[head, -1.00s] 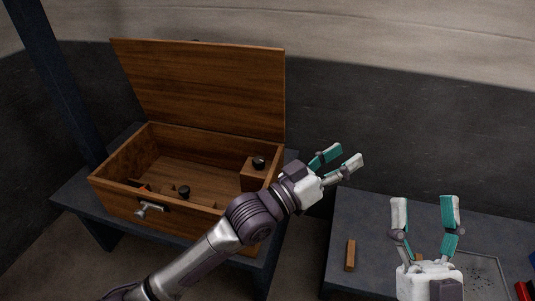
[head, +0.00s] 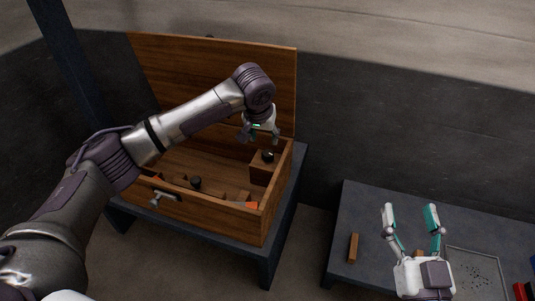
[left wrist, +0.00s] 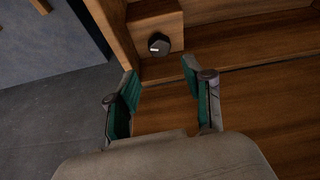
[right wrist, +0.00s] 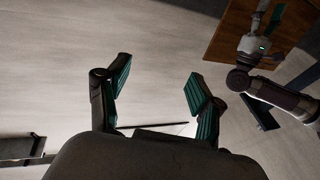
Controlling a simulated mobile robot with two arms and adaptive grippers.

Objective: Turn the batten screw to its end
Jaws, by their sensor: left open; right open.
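The open wooden box (head: 230,222) stands on a dark bench with its lid raised. A black knob (head: 268,157) sits on a wooden block in its right back part; the knob also shows in the left wrist view (left wrist: 159,44). A second black knob (head: 195,182) is near the front wall. I cannot tell which is the batten screw. My left gripper (head: 261,140) is open and empty above the block; in the left wrist view the knob appears just beyond and between its fingertips (left wrist: 160,76). My right gripper (head: 410,214) is open and empty over the right table.
A metal handle or latch (head: 163,198) is on the box front. An orange-red piece (head: 246,205) lies at the front right of the box. The right table (head: 365,205) holds a wooden bar (head: 353,248) and a grey tray (head: 472,252). A gap separates bench and table.

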